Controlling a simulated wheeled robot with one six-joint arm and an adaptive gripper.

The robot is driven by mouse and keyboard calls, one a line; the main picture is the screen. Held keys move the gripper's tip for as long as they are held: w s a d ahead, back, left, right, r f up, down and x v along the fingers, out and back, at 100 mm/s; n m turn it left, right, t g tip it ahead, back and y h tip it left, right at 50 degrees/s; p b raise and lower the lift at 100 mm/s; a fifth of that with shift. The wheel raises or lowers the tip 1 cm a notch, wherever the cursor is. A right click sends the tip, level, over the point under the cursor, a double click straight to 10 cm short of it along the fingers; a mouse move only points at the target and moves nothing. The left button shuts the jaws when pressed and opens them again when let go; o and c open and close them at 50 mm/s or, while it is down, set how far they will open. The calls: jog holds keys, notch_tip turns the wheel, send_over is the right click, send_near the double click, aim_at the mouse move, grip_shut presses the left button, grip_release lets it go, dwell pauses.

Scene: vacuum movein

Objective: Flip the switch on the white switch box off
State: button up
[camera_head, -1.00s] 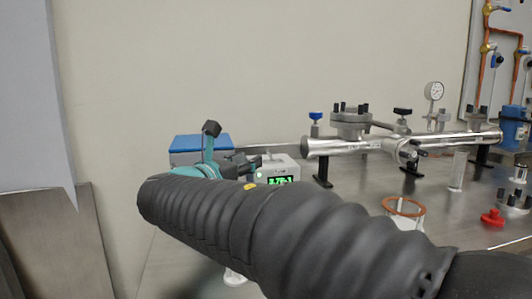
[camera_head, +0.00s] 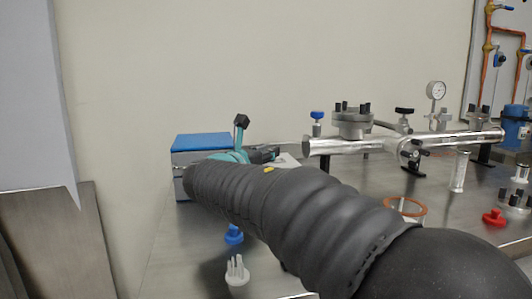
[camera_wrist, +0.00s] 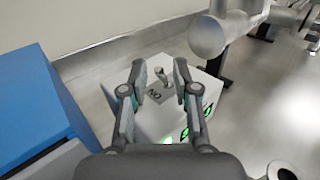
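The white switch box (camera_wrist: 152,115) sits below my gripper in the wrist view, with green-lit displays on its near right side. Its small grey toggle switch (camera_wrist: 161,75) stands on the top by a dark label, between my fingertips in the picture. My gripper (camera_wrist: 159,69) is open, one finger on each side of the switch, and holds nothing. I cannot tell whether a finger touches the lever. In the head view my arm hides most of the box, and my gripper (camera_head: 262,155) shows only in part beside the box's pale corner (camera_head: 288,161).
A blue-topped box (camera_head: 201,142) stands left of the switch box. A steel vacuum tube (camera_head: 400,142) with flanges lies to the right. A copper ring (camera_head: 405,206), a red knob (camera_head: 494,217) and a white pronged piece (camera_head: 237,271) are on the steel table.

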aim_at(278, 162)
grip_shut()
jog(key=shift+r, duration=0.1)
jog(key=shift+d+r+m+g+p, duration=0.2)
jog(key=shift+r+m+g+p, duration=0.25)
jog(key=shift+p, duration=0.65)
jog(key=shift+w+d+m+g+y+p, duration=0.2)
jog(key=shift+m+g+y+p, duration=0.25)
jog(key=shift+p, duration=0.45)
jog(key=shift+d+m+g+y+p, duration=0.4)
jog(key=shift+m+g+y+p, duration=0.2)
jog(key=shift+m, duration=0.3)
jog(key=shift+w+d+m+g+y, duration=0.15)
jog(key=shift+d+m+g+y, duration=0.25)
jog(key=shift+m+y, duration=0.3)
jog(key=shift+w+d+m+g+y, duration=0.1)
jog(key=shift+d+m+g+y, duration=0.15)
jog(key=shift+m+g+y, duration=0.4)
